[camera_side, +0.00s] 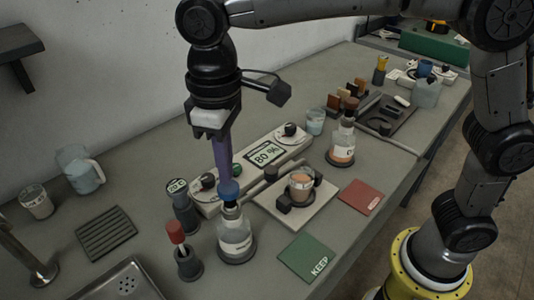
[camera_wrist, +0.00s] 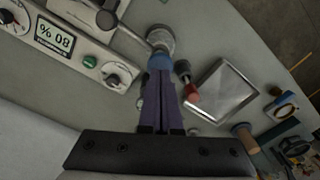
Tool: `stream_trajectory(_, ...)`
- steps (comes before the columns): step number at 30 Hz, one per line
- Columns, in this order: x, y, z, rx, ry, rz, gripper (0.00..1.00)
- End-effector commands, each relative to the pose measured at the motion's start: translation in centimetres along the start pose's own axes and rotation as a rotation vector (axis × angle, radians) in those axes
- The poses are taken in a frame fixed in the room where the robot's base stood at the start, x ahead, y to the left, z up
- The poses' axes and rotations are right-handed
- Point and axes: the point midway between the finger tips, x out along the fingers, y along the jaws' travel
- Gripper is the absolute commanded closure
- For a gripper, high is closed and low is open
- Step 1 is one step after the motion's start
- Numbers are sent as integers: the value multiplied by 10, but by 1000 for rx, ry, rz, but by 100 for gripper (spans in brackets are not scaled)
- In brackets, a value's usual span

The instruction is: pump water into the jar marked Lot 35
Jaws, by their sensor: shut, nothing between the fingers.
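My gripper (camera_side: 226,178) is shut and empty, its purple fingers pointing down. The fingertips are at the blue top (camera_side: 229,190) of a clear bottle (camera_side: 236,242) with a white label; they look to be touching it, but the contact is hard to make out. In the wrist view the shut fingers (camera_wrist: 160,78) end at the same blue top (camera_wrist: 159,60), over the bottle (camera_wrist: 160,36). A glass jar (camera_side: 301,184) with orange-brown contents sits on a pale stand (camera_side: 270,208). Another labelled bottle (camera_side: 342,148) stands behind it. No lot mark is readable.
A control panel (camera_side: 263,153) reading 80 % lies behind the bottle. A green KEEP card (camera_side: 309,257) and a red card (camera_side: 361,196) lie in front.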

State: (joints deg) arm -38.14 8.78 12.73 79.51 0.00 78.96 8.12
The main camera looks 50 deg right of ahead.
Motion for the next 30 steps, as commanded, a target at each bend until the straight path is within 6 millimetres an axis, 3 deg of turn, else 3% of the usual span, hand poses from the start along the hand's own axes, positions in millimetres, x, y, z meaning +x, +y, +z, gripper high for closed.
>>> stream_trajectory(30,28,0,0,0,-2,0,100)
